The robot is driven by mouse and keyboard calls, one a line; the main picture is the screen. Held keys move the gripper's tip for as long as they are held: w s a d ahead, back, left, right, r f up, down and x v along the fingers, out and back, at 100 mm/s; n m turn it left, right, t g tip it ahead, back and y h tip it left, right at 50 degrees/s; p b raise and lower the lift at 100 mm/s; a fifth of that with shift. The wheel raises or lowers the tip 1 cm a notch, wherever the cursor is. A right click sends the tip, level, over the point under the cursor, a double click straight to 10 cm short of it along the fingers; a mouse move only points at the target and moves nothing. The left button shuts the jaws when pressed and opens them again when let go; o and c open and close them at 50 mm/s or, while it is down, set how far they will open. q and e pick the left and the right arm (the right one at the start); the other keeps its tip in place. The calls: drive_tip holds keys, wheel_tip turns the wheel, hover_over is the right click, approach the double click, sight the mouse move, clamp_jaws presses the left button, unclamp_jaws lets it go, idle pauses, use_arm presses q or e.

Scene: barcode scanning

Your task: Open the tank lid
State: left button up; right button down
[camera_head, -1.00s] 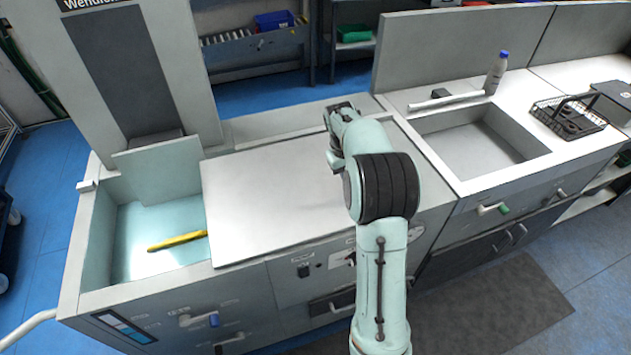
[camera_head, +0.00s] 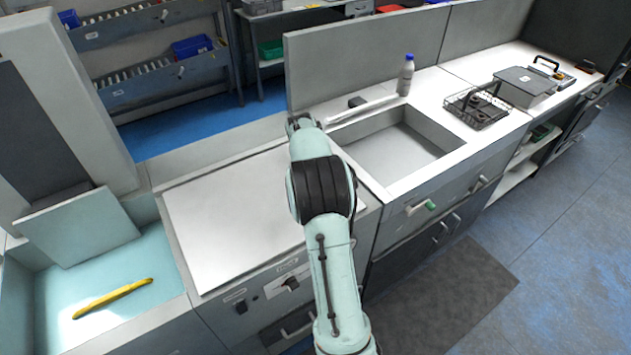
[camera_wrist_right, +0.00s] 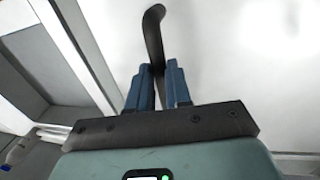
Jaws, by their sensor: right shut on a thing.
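The tank lid (camera_head: 235,215) is a flat pale grey panel lying closed over the middle of the counter. In the right wrist view the lid (camera_wrist_right: 235,85) fills most of the background as a white surface. A dark curved handle (camera_wrist_right: 153,35) stands out in front of it. My right gripper (camera_wrist_right: 159,80) has its blue fingers closed on the lower part of this handle. In the head view my right arm crosses the lid's right side, and the handle and fingertips are hidden behind my wrist. My left gripper is not in view.
Left of the lid is an open basin (camera_head: 60,285) with a yellow object (camera_head: 112,298) in it. Right of it is a sunken sink (camera_head: 400,150). A bottle (camera_head: 405,76), a wire basket (camera_head: 476,108) and a grey box (camera_head: 525,86) stand farther along the counter.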

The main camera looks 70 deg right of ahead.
drive_tip(key=shift+s+d, duration=0.15)
drive_tip(key=shift+s, duration=0.05)
drive_tip(key=c, duration=1.2)
unclamp_jaws()
drive_tip(key=shift+o, duration=0.7)
drive_tip(key=shift+d, duration=0.15)
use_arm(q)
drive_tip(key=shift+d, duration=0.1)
use_arm(e)
drive_tip(key=shift+w+r, duration=0.1)
drive_tip(key=shift+r, duration=0.25)
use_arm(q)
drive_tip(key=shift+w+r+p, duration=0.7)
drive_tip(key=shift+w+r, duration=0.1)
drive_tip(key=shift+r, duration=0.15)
use_arm(e)
wheel_tip(320, 180, up, 12)
drive_tip(key=w+a, duration=0.1)
drive_tip(key=a, duration=0.1)
drive_tip(key=shift+w+r, duration=0.2)
